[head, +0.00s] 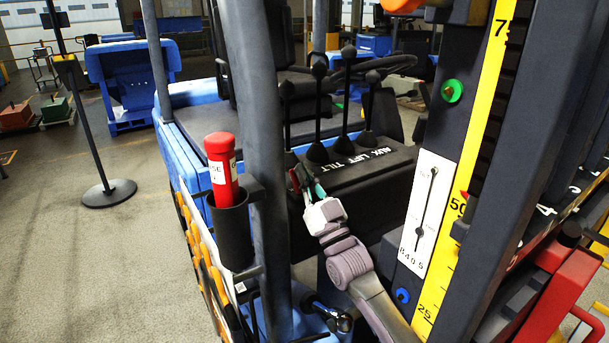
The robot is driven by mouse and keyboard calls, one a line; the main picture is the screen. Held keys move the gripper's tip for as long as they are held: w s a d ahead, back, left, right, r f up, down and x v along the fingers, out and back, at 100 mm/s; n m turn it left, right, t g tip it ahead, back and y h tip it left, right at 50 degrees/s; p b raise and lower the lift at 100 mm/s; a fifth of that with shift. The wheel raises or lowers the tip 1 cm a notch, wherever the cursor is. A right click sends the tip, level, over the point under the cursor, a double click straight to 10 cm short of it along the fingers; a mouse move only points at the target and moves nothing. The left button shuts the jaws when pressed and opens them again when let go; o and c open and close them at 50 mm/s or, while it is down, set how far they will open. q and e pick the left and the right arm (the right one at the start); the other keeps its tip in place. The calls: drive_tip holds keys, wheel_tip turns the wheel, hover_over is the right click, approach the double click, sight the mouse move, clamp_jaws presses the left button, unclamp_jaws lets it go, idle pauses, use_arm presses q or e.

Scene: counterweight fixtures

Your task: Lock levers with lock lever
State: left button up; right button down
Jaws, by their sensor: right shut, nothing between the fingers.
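Several black levers with ball knobs (348,52) stand upright on a dark console (375,165) marked AUX, LIFT and TILT. My right gripper (307,184) is at the console's near left edge, below the levers. It is shut and empty, with small red and teal parts at its fingers. Whether it touches the console is unclear. I cannot pick out a separate lock lever with certainty. My left gripper is not in view.
A grey post (262,150) rises left of the console. A red cylinder (221,165) sits in a black holder (233,232). On the right is a dark mast with a yellow scale (470,160). A stanchion (108,192) stands on the open floor at left.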

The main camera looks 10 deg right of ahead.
drive_tip(key=v, duration=1.2)
